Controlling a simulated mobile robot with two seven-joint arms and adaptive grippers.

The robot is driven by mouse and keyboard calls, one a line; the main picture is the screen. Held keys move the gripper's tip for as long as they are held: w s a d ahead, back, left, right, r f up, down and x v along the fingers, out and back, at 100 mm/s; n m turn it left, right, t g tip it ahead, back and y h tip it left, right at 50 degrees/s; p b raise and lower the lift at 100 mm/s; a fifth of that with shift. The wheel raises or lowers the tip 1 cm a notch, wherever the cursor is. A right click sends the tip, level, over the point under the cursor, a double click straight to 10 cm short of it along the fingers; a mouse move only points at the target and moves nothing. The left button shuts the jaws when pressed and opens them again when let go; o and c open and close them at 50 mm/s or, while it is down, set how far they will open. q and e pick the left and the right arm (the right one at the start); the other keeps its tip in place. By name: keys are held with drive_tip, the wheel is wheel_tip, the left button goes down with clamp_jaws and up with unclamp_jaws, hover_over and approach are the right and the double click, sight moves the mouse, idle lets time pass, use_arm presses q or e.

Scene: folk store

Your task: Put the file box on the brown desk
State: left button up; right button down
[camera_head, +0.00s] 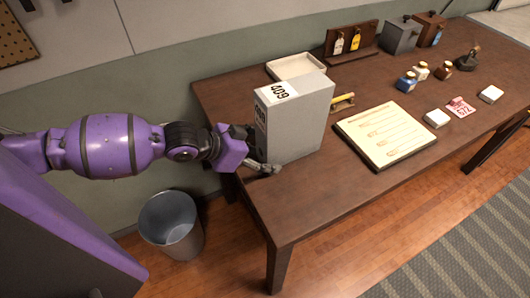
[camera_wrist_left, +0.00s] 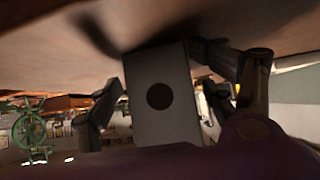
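The grey file box (camera_head: 295,118) stands upright on the left part of the brown desk (camera_head: 300,205), with a white number label at its upper corner. My left gripper (camera_head: 256,158) is low at the box's left side, close above the desk top. One finger shows along the near face; the other is mostly hidden behind the box. In the left wrist view the file box (camera_wrist_left: 162,98), with a dark round hole in its end, is between the spread fingers. A gap shows beside it, so the gripper looks open. My right gripper is not in view.
A white tray (camera_head: 297,66) is behind the box. A cream folder (camera_head: 385,134) lies to its right, with small bottles (camera_head: 406,82) and white blocks (camera_head: 437,118) beyond. A grey bin (camera_head: 172,222) stands on the floor left of the desk. The desk's front left is clear.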

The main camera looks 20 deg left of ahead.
use_arm(q)
drive_tip(key=v, duration=1.2)
